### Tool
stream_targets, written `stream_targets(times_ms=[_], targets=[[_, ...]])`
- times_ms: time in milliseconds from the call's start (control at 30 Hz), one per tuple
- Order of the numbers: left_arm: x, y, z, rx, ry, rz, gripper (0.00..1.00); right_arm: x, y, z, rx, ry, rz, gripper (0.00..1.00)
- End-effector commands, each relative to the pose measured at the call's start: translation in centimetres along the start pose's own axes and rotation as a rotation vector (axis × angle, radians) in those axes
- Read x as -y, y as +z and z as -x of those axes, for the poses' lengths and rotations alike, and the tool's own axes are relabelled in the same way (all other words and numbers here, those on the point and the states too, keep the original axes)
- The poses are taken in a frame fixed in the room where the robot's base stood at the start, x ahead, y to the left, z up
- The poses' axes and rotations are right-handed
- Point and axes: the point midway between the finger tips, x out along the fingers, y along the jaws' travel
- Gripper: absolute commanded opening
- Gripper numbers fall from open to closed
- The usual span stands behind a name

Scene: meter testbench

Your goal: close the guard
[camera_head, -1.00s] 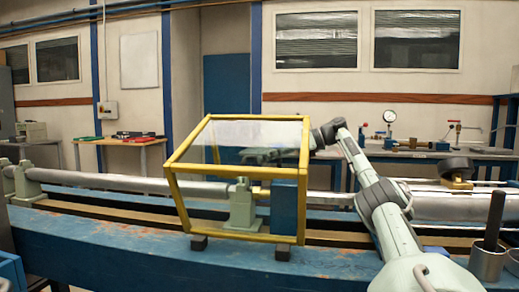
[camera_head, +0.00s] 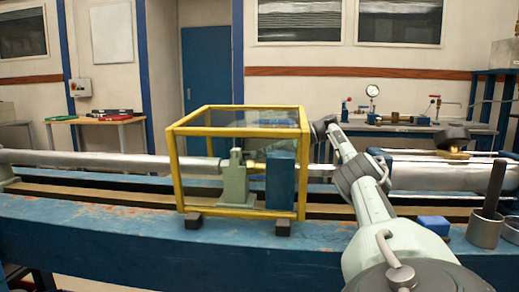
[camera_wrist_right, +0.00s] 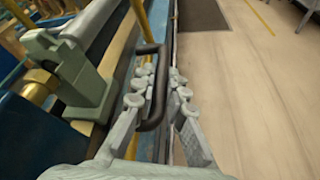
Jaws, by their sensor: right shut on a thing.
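The guard (camera_head: 180,172) is a yellow-framed box with clear panels on the blue bench, around a grey-green clamp (camera_head: 235,180) and a blue block (camera_head: 280,180). Its top looks nearly level in the head view, but I cannot tell whether it is fully shut. My right arm reaches to the guard's far right side; its gripper is mostly obscured there. In the right wrist view, my right gripper (camera_wrist_right: 160,78) is shut on a black handle (camera_wrist_right: 151,95) beside a yellow frame bar. My left gripper is not in view.
A long metal pipe (camera_head: 100,160) runs along the blue bench (camera_head: 110,228). At the right stand a dark upright rod in a metal cup (camera_head: 485,230) and a small blue block (camera_head: 434,225). A table with a pressure gauge (camera_head: 372,91) stands behind.

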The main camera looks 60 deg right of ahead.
Motion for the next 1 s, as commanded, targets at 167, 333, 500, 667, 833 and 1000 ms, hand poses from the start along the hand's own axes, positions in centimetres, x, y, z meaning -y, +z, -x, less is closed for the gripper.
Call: stream_targets(times_ms=[167, 333, 500, 667, 833, 1000], targets=[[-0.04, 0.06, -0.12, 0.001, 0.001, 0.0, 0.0, 0.0, 0.03, 0.06, 0.006, 0.002, -0.003, 0.0], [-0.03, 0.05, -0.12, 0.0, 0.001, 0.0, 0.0, -0.03, 0.03, 0.04, 0.006, 0.003, -0.003, 0.0], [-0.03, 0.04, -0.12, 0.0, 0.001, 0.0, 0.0, -0.05, 0.03, 0.04, 0.005, 0.004, -0.003, 0.23], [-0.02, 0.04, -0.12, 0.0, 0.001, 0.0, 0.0, -0.05, 0.01, 0.01, 0.004, 0.004, -0.003, 0.33], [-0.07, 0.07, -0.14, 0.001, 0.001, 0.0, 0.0, -0.05, -0.01, -0.01, 0.003, 0.004, -0.003, 0.33], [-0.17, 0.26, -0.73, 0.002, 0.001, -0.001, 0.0, -0.26, 0.62, 0.17, 0.004, -0.004, 0.024, 0.33]])
